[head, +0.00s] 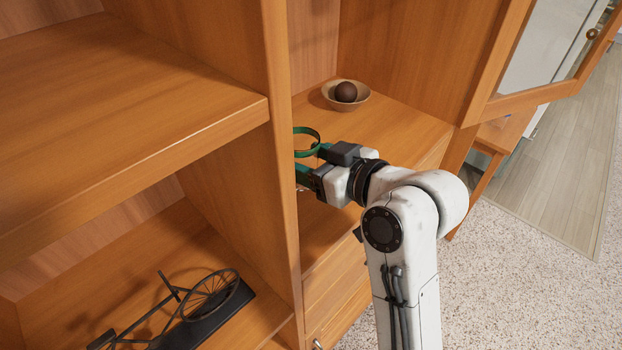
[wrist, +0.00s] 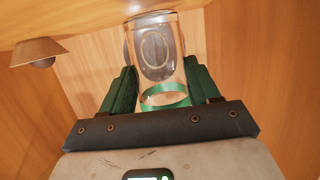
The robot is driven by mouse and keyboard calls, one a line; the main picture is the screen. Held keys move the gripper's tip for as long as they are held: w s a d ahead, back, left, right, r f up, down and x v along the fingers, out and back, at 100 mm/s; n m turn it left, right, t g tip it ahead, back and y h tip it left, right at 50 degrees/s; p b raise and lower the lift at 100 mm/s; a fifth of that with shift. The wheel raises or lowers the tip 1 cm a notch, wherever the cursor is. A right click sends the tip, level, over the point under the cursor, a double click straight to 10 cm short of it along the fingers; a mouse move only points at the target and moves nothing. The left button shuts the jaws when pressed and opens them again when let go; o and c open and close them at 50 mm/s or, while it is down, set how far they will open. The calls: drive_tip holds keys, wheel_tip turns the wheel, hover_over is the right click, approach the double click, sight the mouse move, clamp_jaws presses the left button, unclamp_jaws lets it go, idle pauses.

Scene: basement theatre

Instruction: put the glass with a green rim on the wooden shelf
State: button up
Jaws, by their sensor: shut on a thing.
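The glass with a green rim (wrist: 155,62) is clear and sits between the two green fingers of my gripper (wrist: 160,88) in the wrist view. The wrist picture looks upside down, with the green rim (wrist: 165,98) low in it. In the head view the green rim (head: 307,142) shows at the top of the glass, and the rest is mostly hidden by my gripper (head: 305,172) and the upright panel. My gripper is shut on the glass, over or at the wooden shelf (head: 400,122) of the cabinet. I cannot tell whether the glass touches the shelf.
A bowl (head: 328,93) with a dark ball (head: 346,91) stands at the back of the same shelf. An upright panel (head: 283,200) is close on the left. A glazed door (head: 530,92) stands open at right.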

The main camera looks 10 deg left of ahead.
wheel_tip(320, 180, down, 3)
drive_tip(key=shift+f+b, duration=0.15)
drive_tip(key=shift+b, duration=1)
drive_tip(key=o, duration=1.5)
drive_tip(key=shift+d, duration=0.15)
drive_tip(key=v, duration=1.2)
drive_tip(key=shift+r+b, duration=0.2)
drive_tip(key=shift+b, duration=0.2)
